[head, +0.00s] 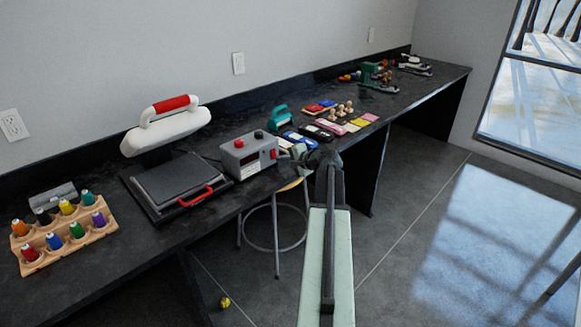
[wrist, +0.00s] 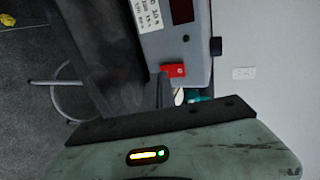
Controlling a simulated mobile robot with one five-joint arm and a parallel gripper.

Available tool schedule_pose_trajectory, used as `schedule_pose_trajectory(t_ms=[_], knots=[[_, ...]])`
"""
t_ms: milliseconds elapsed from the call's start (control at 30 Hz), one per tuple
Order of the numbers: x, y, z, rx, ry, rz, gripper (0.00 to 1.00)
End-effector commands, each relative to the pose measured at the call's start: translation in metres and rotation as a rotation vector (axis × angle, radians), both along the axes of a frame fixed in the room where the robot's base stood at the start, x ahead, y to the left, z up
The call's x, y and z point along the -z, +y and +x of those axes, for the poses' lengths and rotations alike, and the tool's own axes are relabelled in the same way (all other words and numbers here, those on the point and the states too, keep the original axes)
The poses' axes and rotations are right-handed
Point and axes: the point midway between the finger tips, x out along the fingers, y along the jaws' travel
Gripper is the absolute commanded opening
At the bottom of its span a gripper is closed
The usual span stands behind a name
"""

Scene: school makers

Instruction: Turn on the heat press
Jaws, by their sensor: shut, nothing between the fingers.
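The heat press (head: 180,180) stands on the black bench at left, its white upper part with a red handle tilted open above the dark plate. Its grey control box (head: 240,160) is on the right, with a red and a black knob on top and a display on the front. My gripper (head: 300,153) is shut and empty, close to the box's right front end. I cannot tell whether it touches the box or which way the switch is set.
A rack of coloured thread spools (head: 65,235) stands left of the press. Ink pads and wooden stamps (head: 335,120) lie to the right along the bench. A stool (head: 275,225) stands under the bench edge. A small yellow item (head: 225,302) lies on the floor, which is open at right.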

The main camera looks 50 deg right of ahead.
Motion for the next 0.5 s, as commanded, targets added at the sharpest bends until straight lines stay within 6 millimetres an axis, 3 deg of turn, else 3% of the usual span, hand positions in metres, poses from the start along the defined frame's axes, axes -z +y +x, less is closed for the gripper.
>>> schedule_pose_trajectory(t_ms=[133, 500], knots=[[0.0011, -0.0012, 0.0124, 0.000, 0.000, 0.000, 0.00], [0.0019, -0.0015, 0.0143, 0.000, 0.000, 0.001, 0.00]])
